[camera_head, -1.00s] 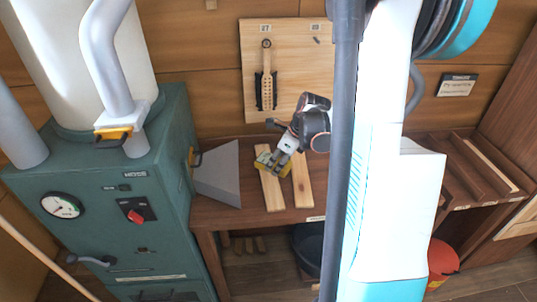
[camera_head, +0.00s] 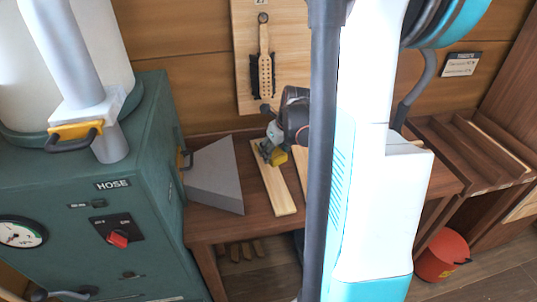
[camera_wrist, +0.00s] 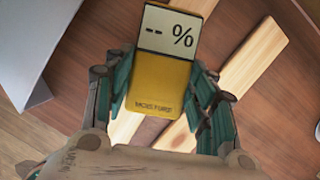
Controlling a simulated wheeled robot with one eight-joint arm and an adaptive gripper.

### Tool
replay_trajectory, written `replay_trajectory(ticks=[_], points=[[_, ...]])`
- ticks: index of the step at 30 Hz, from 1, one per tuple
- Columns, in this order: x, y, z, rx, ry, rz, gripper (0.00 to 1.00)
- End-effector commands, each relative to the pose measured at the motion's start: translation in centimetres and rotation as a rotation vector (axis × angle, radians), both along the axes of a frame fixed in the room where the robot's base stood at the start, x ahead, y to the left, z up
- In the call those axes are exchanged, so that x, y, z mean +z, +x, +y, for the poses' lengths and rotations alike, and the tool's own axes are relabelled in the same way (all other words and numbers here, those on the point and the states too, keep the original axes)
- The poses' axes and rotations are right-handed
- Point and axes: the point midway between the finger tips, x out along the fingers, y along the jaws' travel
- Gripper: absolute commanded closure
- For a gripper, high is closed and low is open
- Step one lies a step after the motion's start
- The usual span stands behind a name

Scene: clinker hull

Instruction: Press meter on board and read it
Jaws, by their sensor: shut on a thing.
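The yellow moisture meter (camera_wrist: 160,85) fills the middle of the wrist view, and its screen (camera_wrist: 170,35) reads "-- %". My gripper (camera_wrist: 163,95) is shut on the meter, with a finger on each side of its body. In the head view my gripper (camera_head: 271,152) holds the meter (camera_head: 278,157) over the left pale board (camera_head: 268,180) on the bench. Whether the meter touches the board cannot be told. A second pale board (camera_head: 303,163) lies to the right, mostly hidden by my arm.
A grey wedge-shaped block (camera_head: 215,175) stands on the bench (camera_head: 225,227) left of the boards. A green cabinet (camera_head: 110,220) marked HOSE is further left. A brush hangs on a wall panel (camera_head: 245,60) behind. A red bucket (camera_head: 440,257) is at the lower right.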

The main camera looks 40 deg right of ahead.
Motion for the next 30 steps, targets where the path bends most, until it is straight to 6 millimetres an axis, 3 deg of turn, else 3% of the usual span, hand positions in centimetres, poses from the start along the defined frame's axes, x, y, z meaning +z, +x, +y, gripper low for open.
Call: replay_trajectory(ticks=[8, 24, 30], points=[[-1.0, 0.0, 0.0, 0.0, 0.0, 0.0, 0.77], [-6.0, 0.0, 0.0, 0.001, 0.0, 0.0, 0.77], [-6.5, 0.0, 0.0, 0.001, 0.0, 0.0, 0.77]])
